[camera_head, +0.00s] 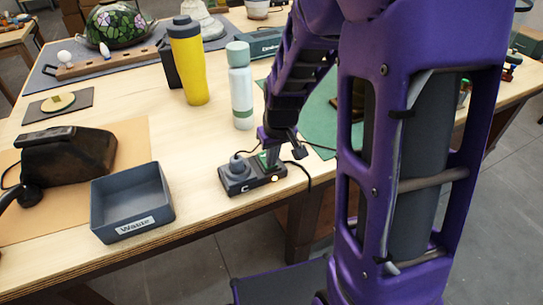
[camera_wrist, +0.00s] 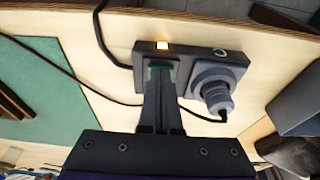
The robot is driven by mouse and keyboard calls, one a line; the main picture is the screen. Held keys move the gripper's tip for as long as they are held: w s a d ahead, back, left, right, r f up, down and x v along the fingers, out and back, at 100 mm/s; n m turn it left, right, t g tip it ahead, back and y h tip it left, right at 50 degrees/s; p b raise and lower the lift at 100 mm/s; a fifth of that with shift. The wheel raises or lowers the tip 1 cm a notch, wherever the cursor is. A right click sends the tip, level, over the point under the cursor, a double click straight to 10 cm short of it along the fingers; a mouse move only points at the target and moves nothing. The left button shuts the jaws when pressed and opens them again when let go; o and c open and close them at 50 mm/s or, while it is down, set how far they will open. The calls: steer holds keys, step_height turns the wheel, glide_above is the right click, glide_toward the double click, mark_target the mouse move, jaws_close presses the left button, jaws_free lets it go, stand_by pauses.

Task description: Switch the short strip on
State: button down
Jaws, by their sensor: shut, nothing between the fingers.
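The short strip (camera_head: 252,182) is a dark block near the table's front edge, with a grey plug (camera_head: 237,170) in its left end. A small light at its right end glows (camera_head: 275,178). In the wrist view the strip (camera_wrist: 193,52) shows the glowing light (camera_wrist: 162,45) and the plug (camera_wrist: 213,85). My gripper (camera_head: 268,166) is shut and empty, pointing down at the strip's right part. Its fingertips (camera_wrist: 160,68) are beside the light, with green at the tips. I cannot tell whether they touch the strip. The fingers hide part of the strip's top.
A grey "Waste" tray (camera_head: 165,222) stands left of the strip. A yellow bottle (camera_head: 188,70) and a pale green-topped bottle (camera_head: 240,95) stand behind. A dark cord (camera_head: 308,180) runs from the strip over the front edge. A green mat (camera_head: 318,110) lies behind my arm.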

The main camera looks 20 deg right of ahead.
steer(key=shift+r+p, duration=0.6)
steer(key=shift+r, duration=0.25)
